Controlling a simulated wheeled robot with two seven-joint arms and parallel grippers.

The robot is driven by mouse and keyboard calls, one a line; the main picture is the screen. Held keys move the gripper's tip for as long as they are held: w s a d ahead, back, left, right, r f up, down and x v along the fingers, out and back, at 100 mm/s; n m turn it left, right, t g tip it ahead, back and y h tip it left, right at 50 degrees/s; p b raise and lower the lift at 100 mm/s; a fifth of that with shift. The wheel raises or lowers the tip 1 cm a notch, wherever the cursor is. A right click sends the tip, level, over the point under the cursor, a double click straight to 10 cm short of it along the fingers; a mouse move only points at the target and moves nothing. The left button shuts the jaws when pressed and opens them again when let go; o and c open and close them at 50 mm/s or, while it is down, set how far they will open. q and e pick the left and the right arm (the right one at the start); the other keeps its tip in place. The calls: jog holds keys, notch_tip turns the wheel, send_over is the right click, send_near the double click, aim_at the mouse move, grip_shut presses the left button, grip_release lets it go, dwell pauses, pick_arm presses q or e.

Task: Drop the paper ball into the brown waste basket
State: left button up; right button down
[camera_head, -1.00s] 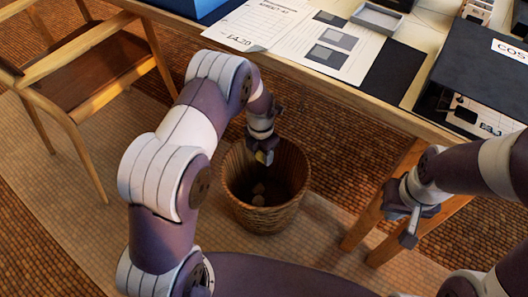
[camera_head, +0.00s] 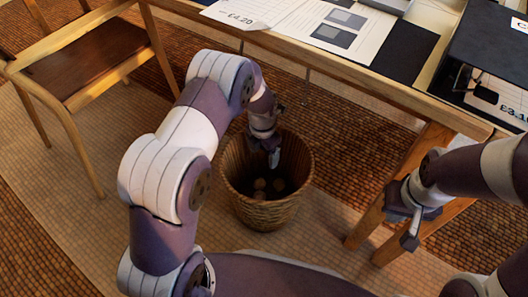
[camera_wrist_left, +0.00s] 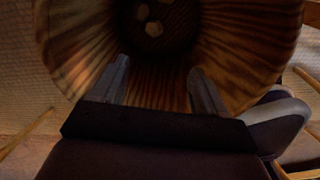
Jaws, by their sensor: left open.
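The brown wicker waste basket (camera_head: 262,214) stands on the floor in front of the desk, and its ribbed inner wall fills the left wrist view (camera_wrist_left: 240,50). Small pale paper balls (camera_head: 260,184) lie at its dark bottom and also show in the left wrist view (camera_wrist_left: 154,29). I cannot tell which one is the task's ball. My left gripper (camera_head: 273,160) points down at the basket's mouth. Its two fingers are apart with nothing between them in the left wrist view (camera_wrist_left: 158,66). My right gripper (camera_head: 409,232) hangs empty at the right; its opening is unclear.
The wooden desk (camera_head: 395,92) runs behind the basket, with papers (camera_head: 352,32) and a black box (camera_head: 490,50) on top. A desk leg (camera_head: 372,222) stands right of the basket. A wooden chair (camera_head: 92,70) is at the left.

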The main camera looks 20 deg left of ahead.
pick_arm(q)
notch_tip(320, 180, up, 7)
jog(key=p, duration=0.4)
jog(key=shift+r, duration=0.2)
jog(key=shift+a, duration=0.1)
